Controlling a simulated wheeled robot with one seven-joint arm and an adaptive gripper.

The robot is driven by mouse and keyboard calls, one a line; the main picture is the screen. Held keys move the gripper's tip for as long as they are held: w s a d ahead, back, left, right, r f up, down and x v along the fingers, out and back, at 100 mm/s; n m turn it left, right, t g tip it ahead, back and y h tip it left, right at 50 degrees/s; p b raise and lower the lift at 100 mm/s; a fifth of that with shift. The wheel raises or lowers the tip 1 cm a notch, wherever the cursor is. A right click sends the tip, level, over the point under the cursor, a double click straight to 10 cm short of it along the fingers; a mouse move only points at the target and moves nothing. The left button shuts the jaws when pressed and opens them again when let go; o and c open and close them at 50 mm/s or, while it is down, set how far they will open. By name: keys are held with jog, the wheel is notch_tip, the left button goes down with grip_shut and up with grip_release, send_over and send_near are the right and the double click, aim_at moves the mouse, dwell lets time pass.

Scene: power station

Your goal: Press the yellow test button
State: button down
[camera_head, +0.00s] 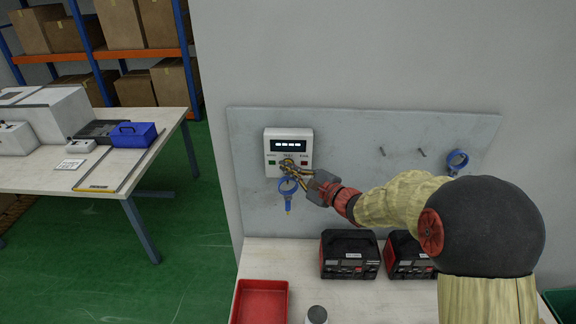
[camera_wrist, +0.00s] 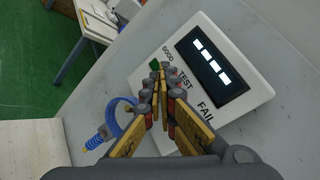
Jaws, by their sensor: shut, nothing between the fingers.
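The white tester box (camera_head: 275,140) is fixed to the grey wall panel, with a dark display lit with white marks. A green button (camera_head: 272,162) and a red button (camera_head: 304,163) show at its lower left and right. My gripper (camera_head: 289,164) is shut and empty, its tips in front of the lower middle of the box, between these buttons. In the wrist view the tips (camera_wrist: 157,76) lie near the TEST label, beside the green button (camera_wrist: 154,65). The yellow test button cannot be made out behind the fingers. I cannot tell whether the tips touch the box.
Black-and-red units (camera_head: 348,256) and a red tray (camera_head: 260,301) stand on the bench below. A table stands at left.

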jog(key=shift+w, duration=0.2)
jog(key=shift+s, duration=0.15)
dwell(0.4)
jog(key=shift+s+b, duration=0.65)
jog(key=shift+s, duration=0.05)
jog(key=s+b, duration=0.2)
jog(key=s, duration=0.3)
jog(key=shift+a, duration=0.1)
dwell(0.6)
